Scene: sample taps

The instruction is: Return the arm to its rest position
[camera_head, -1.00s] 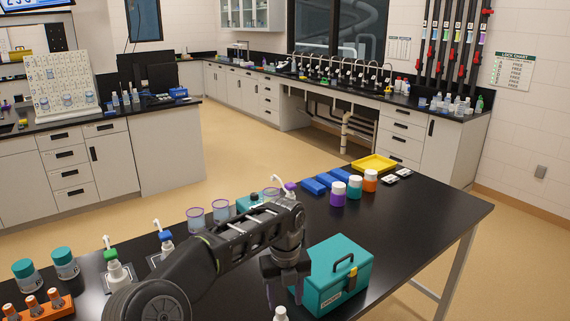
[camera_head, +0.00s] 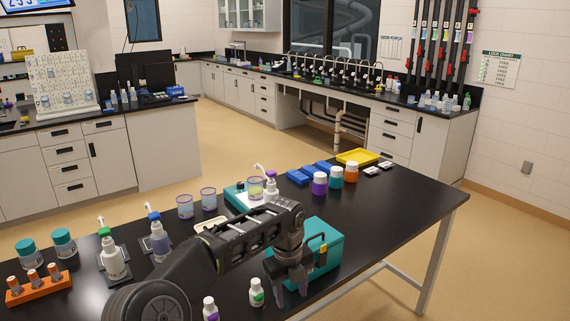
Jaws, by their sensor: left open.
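My left arm comes in from the lower left over the black bench (camera_head: 408,206). Its gripper (camera_head: 291,287) points down, open, with nothing seen between the fingers. It is in front of the teal toolbox (camera_head: 325,255) and hides part of its front and left side. Whether it touches the box cannot be told. My right gripper is not in view.
Dropper bottles (camera_head: 113,258) and (camera_head: 160,240), teal-lidded jars (camera_head: 64,242) and an orange rack (camera_head: 38,285) stand at the left. Purple, teal and orange jars (camera_head: 336,177) and a yellow tray (camera_head: 357,157) stand at the back. The bench's right side is clear.

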